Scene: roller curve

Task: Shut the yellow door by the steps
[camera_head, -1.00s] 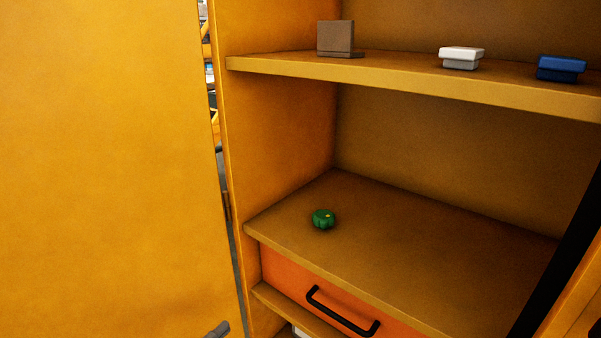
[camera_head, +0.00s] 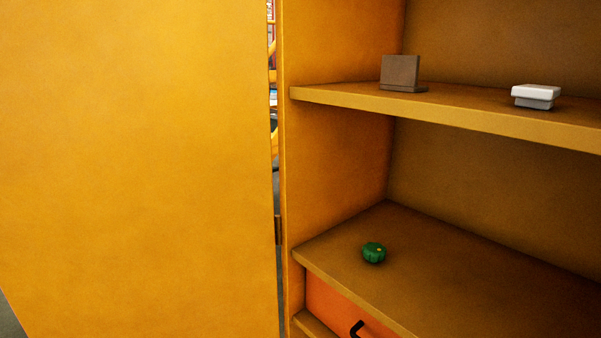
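The yellow door (camera_head: 140,170) fills the left half of the head view. It stands open, swung out to the left of the yellow cabinet (camera_head: 340,165). A hinge (camera_head: 278,230) shows at the narrow gap between door and cabinet side. Neither of my grippers is in view. No steps can be made out.
A green round object (camera_head: 374,253) sits on the lower shelf, above an orange drawer (camera_head: 335,308) with a black handle (camera_head: 357,329).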

